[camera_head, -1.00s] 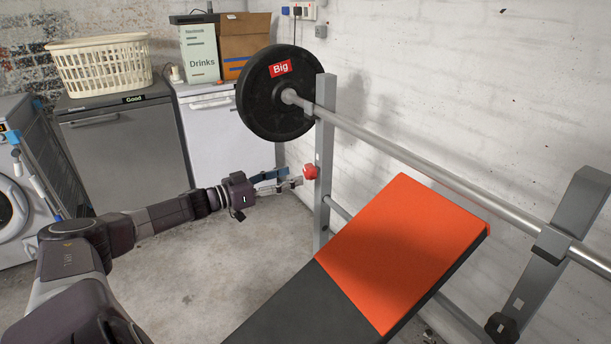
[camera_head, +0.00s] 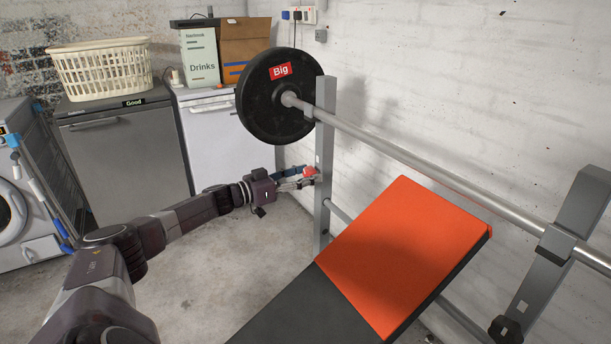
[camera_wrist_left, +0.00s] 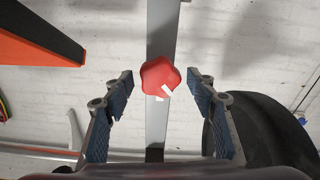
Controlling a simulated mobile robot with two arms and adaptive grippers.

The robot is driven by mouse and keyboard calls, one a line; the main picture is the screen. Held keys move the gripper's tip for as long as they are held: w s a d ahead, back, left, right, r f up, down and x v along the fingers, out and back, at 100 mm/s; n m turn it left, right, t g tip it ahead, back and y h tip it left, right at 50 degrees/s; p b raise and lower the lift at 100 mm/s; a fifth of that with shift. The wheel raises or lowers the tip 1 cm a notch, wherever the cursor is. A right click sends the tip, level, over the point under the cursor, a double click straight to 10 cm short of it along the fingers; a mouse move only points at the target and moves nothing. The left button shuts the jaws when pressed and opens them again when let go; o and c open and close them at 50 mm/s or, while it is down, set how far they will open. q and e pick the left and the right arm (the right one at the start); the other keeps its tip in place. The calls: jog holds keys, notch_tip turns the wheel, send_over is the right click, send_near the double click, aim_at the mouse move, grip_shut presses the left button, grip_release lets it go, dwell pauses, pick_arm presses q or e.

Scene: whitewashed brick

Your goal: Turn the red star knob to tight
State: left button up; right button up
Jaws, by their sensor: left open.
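The red star knob (camera_head: 310,171) sits on the grey upright (camera_head: 323,215) of the weight bench, below the bar. In the left wrist view the knob (camera_wrist_left: 160,77) is a red lobed shape with a white mark on its lower right, in front of the upright (camera_wrist_left: 162,30). My left gripper (camera_head: 303,176) is at the knob in the head view. In the left wrist view its open fingers (camera_wrist_left: 160,82) stand on either side of the knob, with a gap on each side. My right gripper is not in view.
A black weight plate (camera_head: 278,96) hangs on the barbell (camera_head: 400,151) above the knob. The orange bench pad (camera_head: 405,250) is to the right. A grey fridge (camera_head: 125,150) and a white one (camera_head: 215,140) stand behind. The floor below my arm is clear.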

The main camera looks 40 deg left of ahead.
pick_arm(q)
jog(key=c, duration=1.2)
jog(key=shift+o, duration=0.2)
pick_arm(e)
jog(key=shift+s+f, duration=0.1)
pick_arm(q)
jog(key=shift+m, duration=0.6)
jog(key=m, duration=0.3)
jog(key=shift+d+p, duration=0.1)
jog(key=shift+p, duration=0.3)
jog(key=shift+m, duration=1.5)
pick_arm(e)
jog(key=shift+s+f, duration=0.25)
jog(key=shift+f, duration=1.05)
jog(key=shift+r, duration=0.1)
